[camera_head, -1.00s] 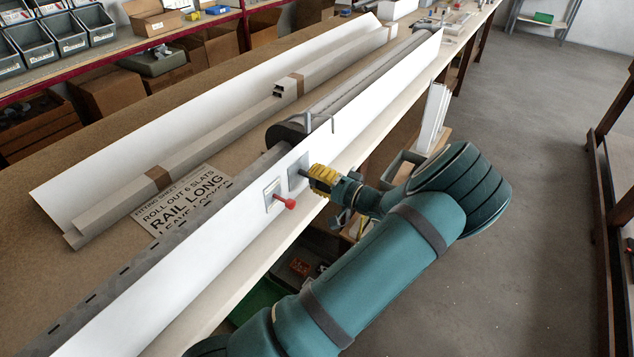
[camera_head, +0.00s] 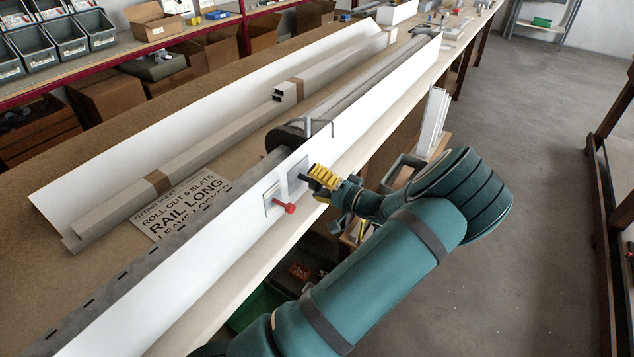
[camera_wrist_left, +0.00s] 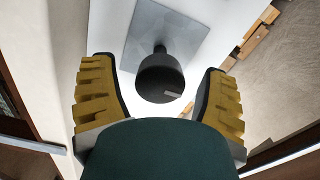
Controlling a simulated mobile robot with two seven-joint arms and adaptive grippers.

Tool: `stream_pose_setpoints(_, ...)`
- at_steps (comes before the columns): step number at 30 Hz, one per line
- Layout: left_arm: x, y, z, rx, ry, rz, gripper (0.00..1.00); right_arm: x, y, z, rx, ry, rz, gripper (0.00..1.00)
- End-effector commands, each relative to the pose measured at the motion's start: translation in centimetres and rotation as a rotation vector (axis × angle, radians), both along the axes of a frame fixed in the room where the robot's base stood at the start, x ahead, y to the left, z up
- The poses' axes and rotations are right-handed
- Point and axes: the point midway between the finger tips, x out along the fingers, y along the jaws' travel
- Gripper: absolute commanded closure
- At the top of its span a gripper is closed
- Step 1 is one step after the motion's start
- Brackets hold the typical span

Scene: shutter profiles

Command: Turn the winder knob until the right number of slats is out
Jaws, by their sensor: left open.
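The winder knob (camera_wrist_left: 160,78) is dark and round with a pale mark, on a short stem from a grey square plate (camera_wrist_left: 165,35). In the wrist view it stands between the two yellow fingers of my left gripper (camera_wrist_left: 159,98), with a gap on both sides. In the head view my left gripper (camera_head: 324,181) is open at the plate (camera_head: 298,172) on the white board and partly hides the knob. Grey slatted curtain (camera_head: 150,258) lies behind the board, left of the dark roll (camera_head: 284,137). A sheet (camera_head: 183,207) reads "ROLL OUT 6 SLATS", "RAIL LONG"; its last line is partly hidden.
A red-tipped lever (camera_head: 290,208) sticks out of a pale plate (camera_head: 272,197) just left of the gripper. A grey bent rod (camera_head: 320,122) rises above the board. Long boxed profiles (camera_head: 220,135) lie behind on the bench. Open floor (camera_head: 530,180) is to the right.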

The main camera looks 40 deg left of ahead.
Motion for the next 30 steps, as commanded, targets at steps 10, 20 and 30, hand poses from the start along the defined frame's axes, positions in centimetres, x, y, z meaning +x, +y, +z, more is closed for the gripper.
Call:
stream_pose_setpoints(10,0.6,-4.5,0.0,0.0,-0.001,-0.005,0.25,0.0,0.0,0.0,0.0,0.0,0.0,0.53)
stream_pose_setpoints(20,1.2,-10.4,0.0,0.001,-0.001,-0.003,0.25,0.0,0.0,0.0,0.0,0.0,0.0,0.53)
stream_pose_setpoints(30,1.3,-12.0,0.0,0.001,-0.001,0.0,0.25,0.0,0.0,0.0,0.0,0.0,0.0,0.53)
